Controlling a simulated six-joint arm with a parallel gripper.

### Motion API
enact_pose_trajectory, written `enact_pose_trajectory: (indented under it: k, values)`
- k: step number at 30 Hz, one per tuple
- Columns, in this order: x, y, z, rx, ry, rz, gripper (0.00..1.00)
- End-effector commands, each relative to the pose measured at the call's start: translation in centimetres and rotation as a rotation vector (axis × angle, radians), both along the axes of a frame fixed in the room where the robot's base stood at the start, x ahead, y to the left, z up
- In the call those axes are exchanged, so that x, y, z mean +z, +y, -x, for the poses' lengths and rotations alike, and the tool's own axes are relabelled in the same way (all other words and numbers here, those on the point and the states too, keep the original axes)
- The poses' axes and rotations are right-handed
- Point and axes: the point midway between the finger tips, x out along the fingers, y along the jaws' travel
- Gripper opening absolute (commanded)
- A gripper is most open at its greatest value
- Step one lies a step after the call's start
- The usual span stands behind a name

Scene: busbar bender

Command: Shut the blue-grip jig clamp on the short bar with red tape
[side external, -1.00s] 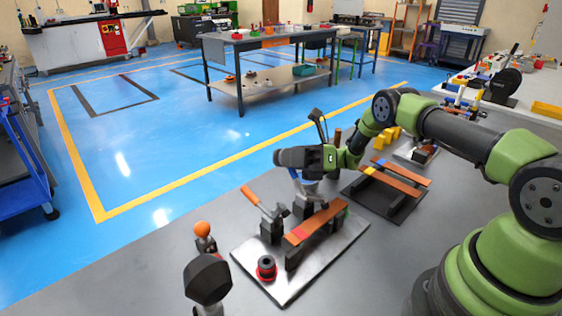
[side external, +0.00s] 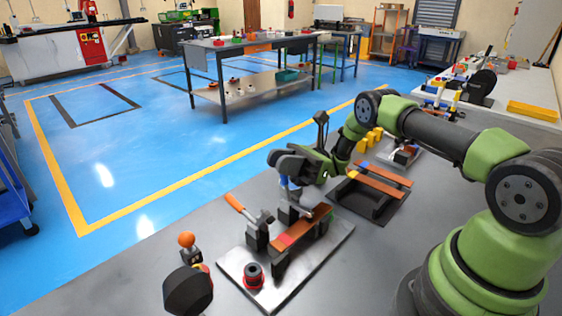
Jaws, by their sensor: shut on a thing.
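The short copper bar (side external: 309,226) with red tape (side external: 285,240) lies across dark supports on the light metal jig plate (side external: 326,248). My gripper (side external: 288,180) is above the jig's far side, shut on the blue grip (side external: 288,184) of a jig clamp. The clamp's grey metal body (side external: 288,212) stands behind the bar. My gripper hides the upper part of the grip, and I cannot tell whether the clamp's tip touches the bar. A second clamp with an orange grip (side external: 235,202) stands at the plate's left, its handle tilted up and left.
A black rack (side external: 368,208) with two more copper bars (side external: 382,187) stands behind right, with yellow blocks (side external: 370,140) beyond. A red-and-black round part (side external: 254,275) sits on the plate's front corner.

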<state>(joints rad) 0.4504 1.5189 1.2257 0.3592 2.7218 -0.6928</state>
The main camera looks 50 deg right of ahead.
Motion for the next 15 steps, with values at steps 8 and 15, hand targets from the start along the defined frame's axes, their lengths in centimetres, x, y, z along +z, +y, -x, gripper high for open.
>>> enact_pose_trajectory:
  k: [8, 15]
  values:
    - [-0.24, 0.18, 0.45, 0.024, 0.004, 0.014, 0.00]
    - [-0.21, 0.18, 0.38, 0.021, 0.005, 0.010, 0.45]
